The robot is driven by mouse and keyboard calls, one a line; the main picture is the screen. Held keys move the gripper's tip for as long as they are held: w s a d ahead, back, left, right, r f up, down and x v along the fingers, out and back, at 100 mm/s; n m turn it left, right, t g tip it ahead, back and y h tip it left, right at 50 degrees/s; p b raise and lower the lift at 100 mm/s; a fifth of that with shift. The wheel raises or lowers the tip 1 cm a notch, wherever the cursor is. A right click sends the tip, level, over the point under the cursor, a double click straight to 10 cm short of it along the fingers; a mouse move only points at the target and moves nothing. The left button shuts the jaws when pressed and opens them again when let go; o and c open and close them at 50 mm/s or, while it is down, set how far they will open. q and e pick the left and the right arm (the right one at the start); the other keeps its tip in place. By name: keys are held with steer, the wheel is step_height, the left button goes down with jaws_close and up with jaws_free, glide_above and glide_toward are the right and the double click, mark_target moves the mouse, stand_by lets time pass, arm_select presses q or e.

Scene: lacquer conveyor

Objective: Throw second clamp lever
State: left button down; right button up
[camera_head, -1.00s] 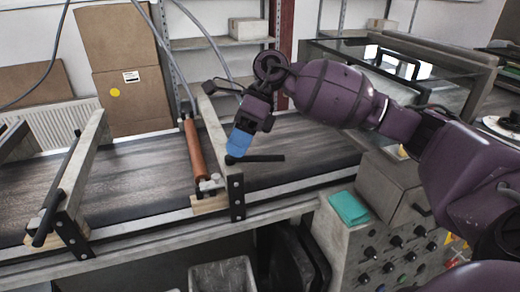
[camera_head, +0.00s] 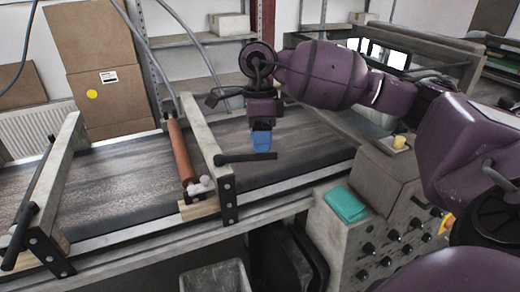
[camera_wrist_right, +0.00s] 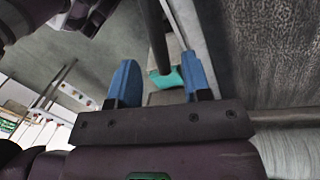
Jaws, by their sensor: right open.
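A black clamp lever (camera_head: 248,158) points right from its pivot on the right-hand frame bar, lying level over the dark belt. My right gripper (camera_head: 261,144), with blue fingertips, points down at the lever's outer half. In the right wrist view the gripper (camera_wrist_right: 160,84) is open, and a dark bar (camera_wrist_right: 156,38), probably the lever, shows in line with the gap between the fingers. Whether they touch it cannot be told. Another black lever (camera_head: 28,215) lies along the left frame bar, away from the gripper. My left gripper is out of view.
The conveyor belt (camera_head: 110,185) runs below the frame bars, with an orange roller (camera_head: 180,152) beside the right bar (camera_head: 209,140). A control box (camera_head: 365,240) with knobs and a teal cloth (camera_head: 345,204) stands at the front right. A grey bin (camera_head: 215,278) is below.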

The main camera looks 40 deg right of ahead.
steer(key=shift+s+a+f, duration=0.1)
steer(key=shift+s+f, duration=0.05)
steer(key=shift+f, duration=0.6)
steer(key=shift+s+a+f, duration=0.1)
steer(key=shift+f, duration=0.6)
jaws_close()
